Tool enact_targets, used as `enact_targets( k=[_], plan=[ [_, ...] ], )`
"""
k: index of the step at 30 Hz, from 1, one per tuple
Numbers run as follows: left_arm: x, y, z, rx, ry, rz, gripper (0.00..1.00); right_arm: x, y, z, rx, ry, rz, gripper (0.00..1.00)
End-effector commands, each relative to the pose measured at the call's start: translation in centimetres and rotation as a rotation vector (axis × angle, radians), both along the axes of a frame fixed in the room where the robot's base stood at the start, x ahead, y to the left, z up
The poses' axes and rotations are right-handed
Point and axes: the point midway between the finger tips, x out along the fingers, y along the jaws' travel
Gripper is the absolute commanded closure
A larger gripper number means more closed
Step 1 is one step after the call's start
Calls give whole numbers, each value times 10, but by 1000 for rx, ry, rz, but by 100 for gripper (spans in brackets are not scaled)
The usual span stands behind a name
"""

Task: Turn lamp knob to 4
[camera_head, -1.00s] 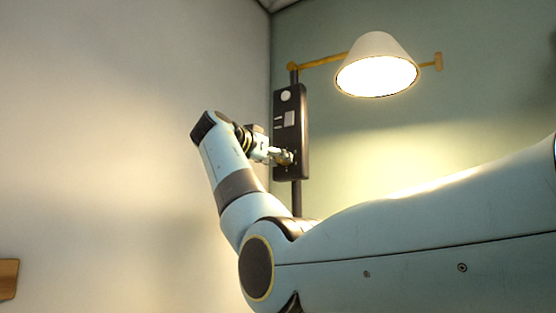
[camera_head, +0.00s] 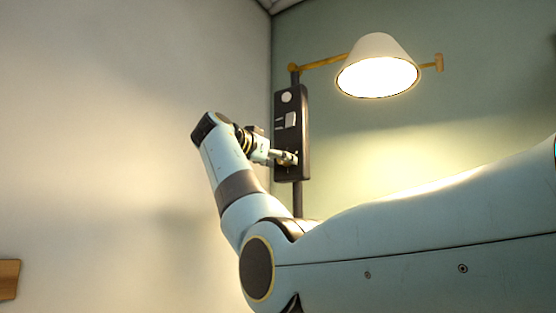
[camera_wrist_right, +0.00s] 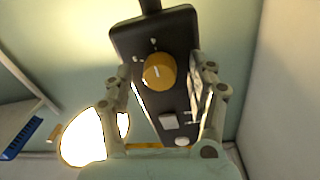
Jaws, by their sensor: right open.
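The lamp's dark control box (camera_head: 304,133) hangs on a pole by the corner. In the right wrist view, its round orange knob (camera_wrist_right: 159,72) carries a short light pointer line, with small pale marks beside it that are too small to read. My right gripper (camera_wrist_right: 165,76) is open, one finger on each side of the knob with visible gaps. In the head view my right gripper (camera_head: 287,157) is at the lower part of the box and mostly covers the knob. The lamp shade (camera_head: 376,63) glows brightly. My left gripper is out of view.
A pale square switch (camera_wrist_right: 169,121) and a round white button (camera_wrist_right: 182,141) sit on the same box. A yellow lamp arm (camera_head: 322,61) runs above it. A plain wall stands close to the left, and a wooden piece (camera_head: 8,279) shows at the lower left.

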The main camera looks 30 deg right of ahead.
Motion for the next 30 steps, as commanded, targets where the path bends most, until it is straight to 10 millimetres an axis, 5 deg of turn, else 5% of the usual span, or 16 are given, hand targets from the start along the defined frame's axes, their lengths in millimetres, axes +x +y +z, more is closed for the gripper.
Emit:
enact_targets(
  k=[7, 21, 30],
  plan=[
    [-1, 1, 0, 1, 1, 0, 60, -5, 14, 1, 0, -2, 3, 42],
    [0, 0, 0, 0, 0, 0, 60, -36, 102, 0, 1, 0, 2, 42],
    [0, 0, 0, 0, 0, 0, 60, -41, 114, 0, 0, 0, 0, 42]
  ],
)
